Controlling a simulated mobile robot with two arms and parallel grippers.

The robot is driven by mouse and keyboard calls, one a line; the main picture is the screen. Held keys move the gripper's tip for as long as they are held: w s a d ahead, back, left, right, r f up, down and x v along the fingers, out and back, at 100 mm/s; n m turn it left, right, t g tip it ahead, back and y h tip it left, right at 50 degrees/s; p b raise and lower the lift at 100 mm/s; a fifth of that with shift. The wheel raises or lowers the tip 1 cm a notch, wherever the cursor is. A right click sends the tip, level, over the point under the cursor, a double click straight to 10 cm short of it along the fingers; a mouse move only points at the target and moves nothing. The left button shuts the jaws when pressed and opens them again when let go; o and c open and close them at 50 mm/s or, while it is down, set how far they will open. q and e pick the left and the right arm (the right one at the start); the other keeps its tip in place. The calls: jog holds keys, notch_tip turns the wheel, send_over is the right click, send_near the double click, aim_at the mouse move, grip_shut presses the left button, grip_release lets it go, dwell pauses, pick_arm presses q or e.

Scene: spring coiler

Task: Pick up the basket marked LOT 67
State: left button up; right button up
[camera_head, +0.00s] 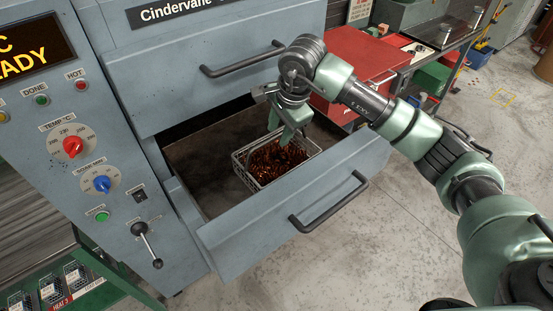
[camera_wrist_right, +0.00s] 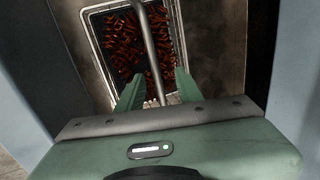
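A grey wire basket (camera_head: 243,174) full of copper-coloured springs stands in the open lower drawer (camera_head: 205,190) of the cabinet. I cannot read any lot mark on it. My right gripper (camera_head: 285,138) reaches down from above over the basket. In the right wrist view, the right gripper (camera_wrist_right: 158,92) has its fingers apart. The basket's bar handle (camera_wrist_right: 149,50) runs between them, with a gap on both sides. The basket (camera_wrist_right: 88,30) fills the top of that view, its lower part hidden by the gripper. My left gripper is not in view.
The drawer front with its black handle (camera_head: 328,203) juts out over the floor. The upper drawer (camera_head: 215,60) overhangs the back of the open one. A control panel (camera_head: 85,130) stands at left, a red cabinet (camera_head: 350,62) behind my arm. A green rack (camera_head: 80,285) sits lower left.

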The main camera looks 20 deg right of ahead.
aim_at(277, 153)
jog(key=p+x, duration=0.2)
jog(key=x, duration=0.2)
jog(key=shift+s+a+f, duration=0.15)
jog(key=shift+a+f, duration=0.05)
jog(key=shift+f, duration=0.3)
grip_shut()
dwell(0.9)
jog(key=shift+r, duration=0.1)
